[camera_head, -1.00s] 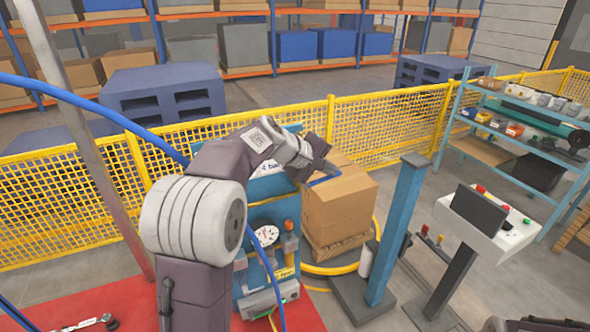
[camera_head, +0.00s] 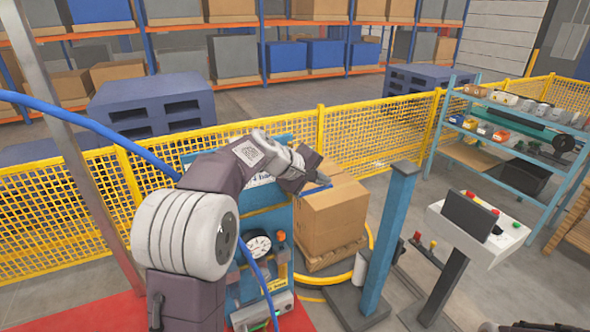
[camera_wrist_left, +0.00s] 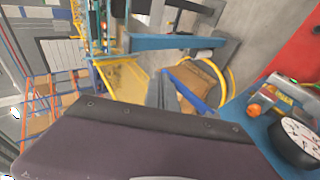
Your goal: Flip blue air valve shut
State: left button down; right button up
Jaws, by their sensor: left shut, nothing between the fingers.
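The teal-blue air panel (camera_head: 262,222) stands behind my left arm. It carries a round white gauge (camera_head: 257,243) and an orange-yellow fitting (camera_head: 282,248). My left arm hides much of its upper part. My left gripper (camera_head: 318,187) is shut and empty, to the upper right of the gauge and in front of the cardboard box in the picture. The gripper (camera_wrist_left: 178,92) also shows in the left wrist view, with the gauge (camera_wrist_left: 303,138) and an orange-topped fitting (camera_wrist_left: 255,109) at right, apart from it. My right gripper is not seen.
A cardboard box (camera_head: 330,218) sits on a small pallet right of the panel. A blue post (camera_head: 388,240) and a control console (camera_head: 475,230) stand further right. Yellow mesh fence (camera_head: 395,137) runs behind. A blue hose (camera_head: 110,133) crosses at left.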

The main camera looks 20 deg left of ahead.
pick_arm(q)
notch_tip(320, 180, up, 14)
jog(key=s+d+f+p, duration=0.1)
jog(key=s+d+p, duration=0.1)
jog(key=p, duration=0.1)
jog(key=s+d+f+m+g+b, duration=0.1)
jog(key=s+f+b, duration=0.3)
jog(key=f, duration=0.5)
jog(key=s+d+f+g+y+b, duration=0.1)
jog(key=s+d+f+g+b, duration=0.1)
jog(key=f+b, duration=0.6)
jog(key=s+d+f+m+g+b, duration=0.1)
jog(key=s+f+b, duration=0.15)
jog(key=f, duration=0.85)
jog(key=s+a+f+m+g+y+b, duration=0.1)
jog(key=s+a+f+m+g+b, duration=0.1)
jog(key=s+f, duration=0.8)
jog(key=s+a+f+m+g+y+b, duration=0.1)
jog(key=s+a+f+m+g+y, duration=0.1)
jog(key=s+f+m, duration=0.4)
jog(key=s+a+f, duration=0.1)
jog(key=s+f, duration=0.3)
jog(key=f, duration=0.3)
jog(key=shift+a+f+m+y+b, duration=0.15)
jog(key=shift+a+m+y+b, duration=0.15)
jog(key=shift+a+b, duration=0.1)
